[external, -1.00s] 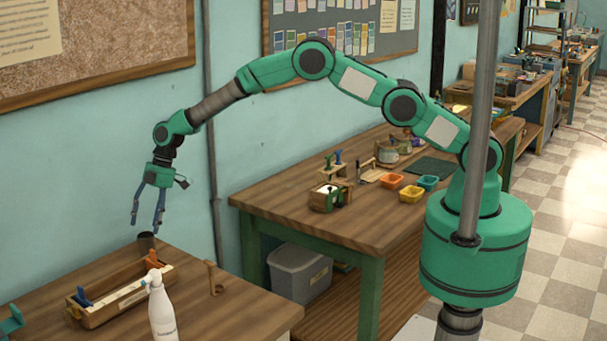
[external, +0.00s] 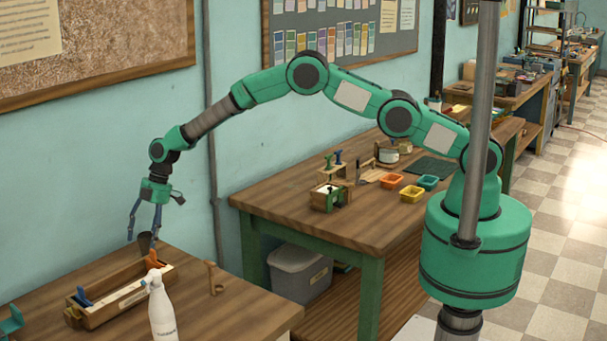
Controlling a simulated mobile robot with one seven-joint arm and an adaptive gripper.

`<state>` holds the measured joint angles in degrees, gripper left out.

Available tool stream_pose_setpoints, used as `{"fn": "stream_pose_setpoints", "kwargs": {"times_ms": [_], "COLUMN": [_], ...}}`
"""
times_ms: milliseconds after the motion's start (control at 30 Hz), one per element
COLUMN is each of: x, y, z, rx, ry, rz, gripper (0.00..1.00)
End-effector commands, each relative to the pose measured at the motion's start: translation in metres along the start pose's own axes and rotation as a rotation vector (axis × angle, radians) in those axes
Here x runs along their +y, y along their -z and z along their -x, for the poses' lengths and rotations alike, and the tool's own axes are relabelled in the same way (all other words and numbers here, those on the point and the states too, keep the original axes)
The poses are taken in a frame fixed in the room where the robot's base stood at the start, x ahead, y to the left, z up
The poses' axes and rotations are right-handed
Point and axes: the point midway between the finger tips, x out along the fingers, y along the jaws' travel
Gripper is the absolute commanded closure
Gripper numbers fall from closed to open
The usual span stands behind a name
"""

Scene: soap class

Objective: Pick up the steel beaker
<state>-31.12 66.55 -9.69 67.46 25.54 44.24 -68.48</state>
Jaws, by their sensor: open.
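The steel beaker (external: 145,240) is a small dark grey cup near the back edge of the front-left wooden table, close to the wall. My gripper (external: 142,239) points down over it with its two blue-grey fingers apart. The fingertips are at the beaker's height in the picture, one to its left and one overlapping its right side. The right finger hides part of the beaker. I cannot tell whether either finger touches it.
A long wooden tray (external: 120,297) with blue and orange clamps lies just in front of the beaker. A white spray bottle (external: 162,312) stands nearer the camera. A small wooden peg piece (external: 214,279) stands to the right. The table between the peg and the beaker is clear.

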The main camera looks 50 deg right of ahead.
Motion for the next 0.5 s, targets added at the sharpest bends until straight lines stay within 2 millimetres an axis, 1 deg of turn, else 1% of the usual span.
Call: {"fn": "stream_pose_setpoints", "kwargs": {"times_ms": [267, 367, 400, 500], "x": [0.0001, 0.0000, 0.0000, 0.0000], "y": [-0.0002, -0.0003, -0.0002, -0.0002], "z": [0.0001, 0.0000, 0.0001, 0.0001], "rx": [0.000, 0.000, 0.000, 0.000], "ry": [0.000, 0.000, 0.000, 0.000], "rz": [0.000, 0.000, 0.000, 0.000], "gripper": [0.36, 0.54, 0.62, 0.81]}}
